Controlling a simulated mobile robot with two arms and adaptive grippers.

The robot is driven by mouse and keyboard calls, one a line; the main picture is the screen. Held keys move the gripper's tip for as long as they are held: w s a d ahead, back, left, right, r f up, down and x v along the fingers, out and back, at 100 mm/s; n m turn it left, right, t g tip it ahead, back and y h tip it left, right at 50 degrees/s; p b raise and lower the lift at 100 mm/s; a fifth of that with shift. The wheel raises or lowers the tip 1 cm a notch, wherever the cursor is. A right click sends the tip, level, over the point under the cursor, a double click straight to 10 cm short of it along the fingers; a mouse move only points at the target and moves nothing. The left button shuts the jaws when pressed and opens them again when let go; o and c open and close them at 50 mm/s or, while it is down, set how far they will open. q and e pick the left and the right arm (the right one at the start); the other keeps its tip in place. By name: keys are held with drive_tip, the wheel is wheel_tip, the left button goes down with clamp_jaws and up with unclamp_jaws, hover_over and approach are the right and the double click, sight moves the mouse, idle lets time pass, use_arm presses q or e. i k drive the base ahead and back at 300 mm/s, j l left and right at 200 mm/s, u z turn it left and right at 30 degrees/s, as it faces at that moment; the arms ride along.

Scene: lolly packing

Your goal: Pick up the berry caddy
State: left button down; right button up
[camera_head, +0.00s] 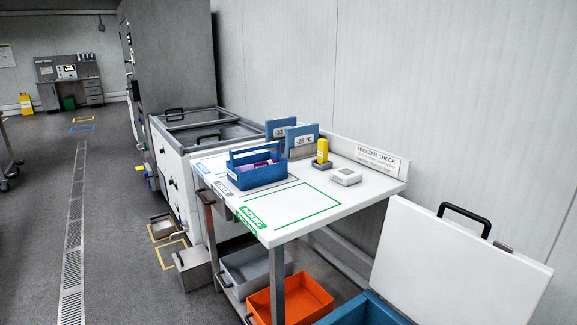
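A blue caddy (262,177) with a raised handle stands upright on the white table (330,181), toward its left side. Purple packs (258,165) show inside it, and a small white label is on its front. The caddy is the only one on the table that fits the berry caddy, but I cannot read its label. Neither of my grippers is in view, so nothing of mine shows near the caddy.
A green-outlined packing area (300,202) on the table is empty. Grey and orange bins (290,305) are below. An open-lidded blue chest (367,311) stands front right.

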sight(251, 171)
drive_tip(key=i+j+z, duration=0.15)
drive_tip(key=j, duration=0.2)
drive_tip(key=i+j+z, duration=0.1)
drive_tip(key=i+j, duration=0.15)
drive_tip(key=i+j+z, duration=0.15)
drive_tip(key=j, duration=0.35)
drive_tip(key=i+j+z, duration=0.1)
drive_tip(key=j, duration=0.3)
drive_tip(key=i+j+z, duration=0.15)
drive_tip(key=j, duration=0.25)
